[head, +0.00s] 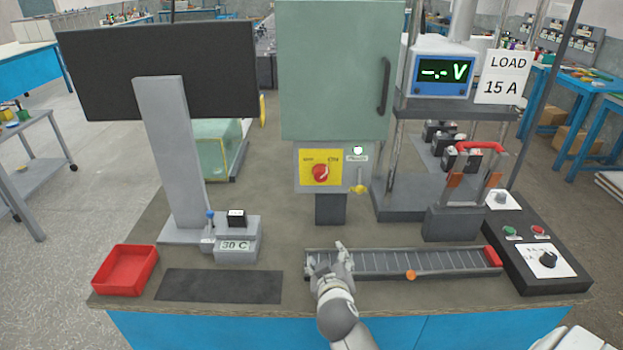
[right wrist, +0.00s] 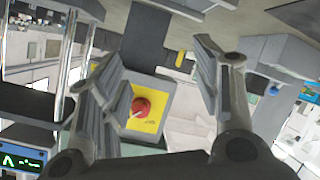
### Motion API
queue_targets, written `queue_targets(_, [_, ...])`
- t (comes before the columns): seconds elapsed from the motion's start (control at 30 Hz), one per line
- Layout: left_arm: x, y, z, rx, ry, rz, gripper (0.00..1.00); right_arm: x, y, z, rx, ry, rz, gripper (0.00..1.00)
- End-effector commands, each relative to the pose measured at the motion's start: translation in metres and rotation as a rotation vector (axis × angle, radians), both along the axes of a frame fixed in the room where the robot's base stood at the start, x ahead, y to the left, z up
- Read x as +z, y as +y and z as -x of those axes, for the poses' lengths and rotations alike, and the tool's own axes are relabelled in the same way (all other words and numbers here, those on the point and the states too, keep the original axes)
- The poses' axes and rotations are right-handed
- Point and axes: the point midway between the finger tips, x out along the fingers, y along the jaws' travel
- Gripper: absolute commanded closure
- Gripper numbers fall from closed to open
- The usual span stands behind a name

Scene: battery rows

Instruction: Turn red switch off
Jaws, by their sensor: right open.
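The red switch (head: 320,173) is a round rotary knob on a yellow plate (head: 334,158), on a grey box below the green cabinet (head: 335,65). A pale pointer mark shows on the knob, but the plate lettering is too small to read surely. The knob also shows in the right wrist view (right wrist: 141,107), framed between my fingers. My right gripper (head: 327,258) is open and empty, over the left end of the slotted tray, in front of and below the switch and apart from it. It also shows in the right wrist view (right wrist: 158,65). My left gripper is not in view.
A lit white lamp (head: 357,150) and a yellow-ended hanging piece (head: 359,188) sit right of the switch. The slotted tray (head: 400,263) lies in front. A monitor (head: 160,70) stands left, a voltmeter (head: 441,75) right. A red bin (head: 125,270) sits front left.

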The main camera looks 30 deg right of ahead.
Motion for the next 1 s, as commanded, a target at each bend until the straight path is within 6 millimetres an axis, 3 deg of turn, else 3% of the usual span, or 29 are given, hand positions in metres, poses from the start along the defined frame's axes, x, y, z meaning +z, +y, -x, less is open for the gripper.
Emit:
queue_targets(0.03, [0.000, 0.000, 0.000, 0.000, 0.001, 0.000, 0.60, 0.023, -0.008, -0.019, -0.008, -0.069, 0.045, 0.42])
queue_targets(0.13, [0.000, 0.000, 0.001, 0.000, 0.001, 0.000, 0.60, 0.065, -0.019, -0.047, -0.014, -0.187, 0.139, 0.42])
queue_targets(0.3, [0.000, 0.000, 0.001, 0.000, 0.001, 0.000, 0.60, 0.106, -0.026, -0.071, -0.007, -0.291, 0.239, 0.42])
queue_targets(0.57, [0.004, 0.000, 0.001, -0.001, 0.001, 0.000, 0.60, 0.115, -0.036, -0.091, -0.002, -0.307, 0.260, 0.42])
queue_targets(1.0, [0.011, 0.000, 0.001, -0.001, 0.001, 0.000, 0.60, 0.114, -0.073, -0.150, -0.003, -0.306, 0.258, 0.42])
